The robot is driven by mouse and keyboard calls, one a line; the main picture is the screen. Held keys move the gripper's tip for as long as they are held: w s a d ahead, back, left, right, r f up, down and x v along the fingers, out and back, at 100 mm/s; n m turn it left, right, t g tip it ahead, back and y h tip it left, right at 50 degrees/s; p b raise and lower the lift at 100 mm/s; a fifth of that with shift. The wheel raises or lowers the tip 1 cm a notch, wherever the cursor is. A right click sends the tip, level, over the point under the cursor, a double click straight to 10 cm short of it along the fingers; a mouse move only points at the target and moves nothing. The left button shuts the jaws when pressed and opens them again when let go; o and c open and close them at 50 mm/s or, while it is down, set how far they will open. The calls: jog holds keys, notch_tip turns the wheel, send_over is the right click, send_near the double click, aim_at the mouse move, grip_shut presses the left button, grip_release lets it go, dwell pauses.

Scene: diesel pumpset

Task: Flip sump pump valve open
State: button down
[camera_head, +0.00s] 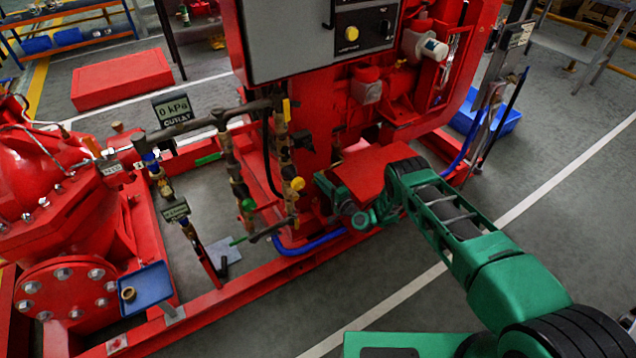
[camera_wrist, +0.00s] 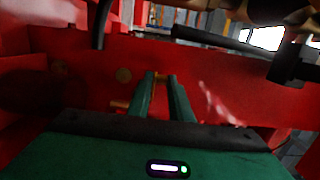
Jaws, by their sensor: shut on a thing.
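My green gripper (camera_head: 324,186) reaches left toward the brass and dark pipework, close to a small yellow valve handle (camera_head: 297,184). In the wrist view, the two green fingers (camera_wrist: 161,78) converge on a small yellowish part (camera_wrist: 160,77). It looks like part of a valve handle, but most of it is hidden. Another yellow handle (camera_head: 286,110) stands upright higher on the same pipe. Green handles show at the left pipe (camera_head: 207,158) and low on the middle pipe (camera_head: 248,205). I cannot tell which handle belongs to the sump pump valve.
A grey control box (camera_head: 290,40) hangs above the pipework. The red base frame (camera_head: 250,290) and a blue hose (camera_head: 310,244) run below my gripper. A red pump (camera_head: 65,220) with a blue tray (camera_head: 147,288) is at left. Open floor lies at right.

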jog(key=shift+w+d+r+n+g+y, duration=0.15)
jog(key=shift+d+n+g+y, duration=0.15)
jog(key=shift+n+g+y, duration=0.15)
jog(key=shift+w+d+r+n+g+y, duration=0.1)
jog(key=shift+d+n+g+y, duration=0.2)
jog(key=shift+n+g+y, duration=0.15)
jog(key=shift+r, duration=0.1)
jog(key=c, duration=1.7)
grip_release()
jog(key=shift+s, duration=0.1)
jog(key=shift+f, duration=0.2)
jog(key=shift+v, duration=5.3)
jog(key=shift+d, duration=0.15)
jog(key=shift+c, duration=0.3)
